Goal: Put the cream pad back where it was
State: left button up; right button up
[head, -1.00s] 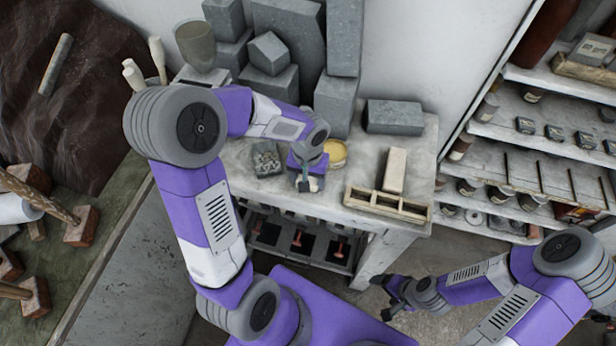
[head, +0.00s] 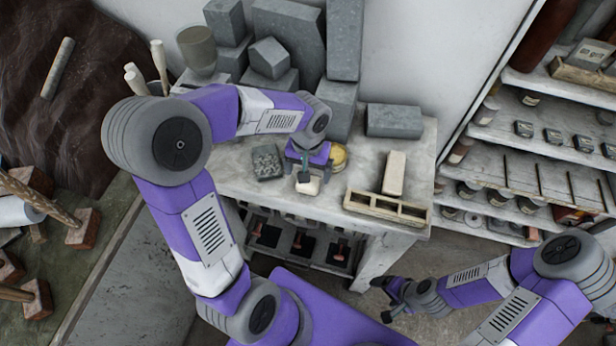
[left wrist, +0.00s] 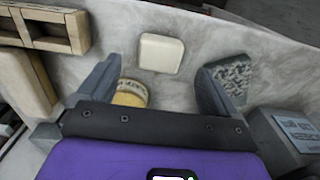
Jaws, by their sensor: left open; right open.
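The cream pad (head: 307,185) is a small rounded square lying on the stone worktop (head: 225,175) near its front edge. It also shows in the left wrist view (left wrist: 161,54), ahead of the fingers and with clear worktop around it. My left gripper (head: 304,171) is just behind the pad in the head view. In the left wrist view its two fingers (left wrist: 158,74) stand wide apart with nothing held between them. My right gripper (head: 393,298) is open, low in front of the worktop and away from the pad.
A round yellow tin (head: 339,157) stands close beside my left gripper. A grey speckled block (head: 267,163) lies to its left. Grey stone blocks (head: 394,119) line the back.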

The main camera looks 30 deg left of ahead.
pick_arm(q)
notch_tip(320, 180, up, 6)
jog(key=shift+r+p, duration=0.25)
jog(key=shift+p, duration=0.05)
pick_arm(e)
jog(key=shift+r, duration=0.4)
jog(key=shift+s, duration=0.1)
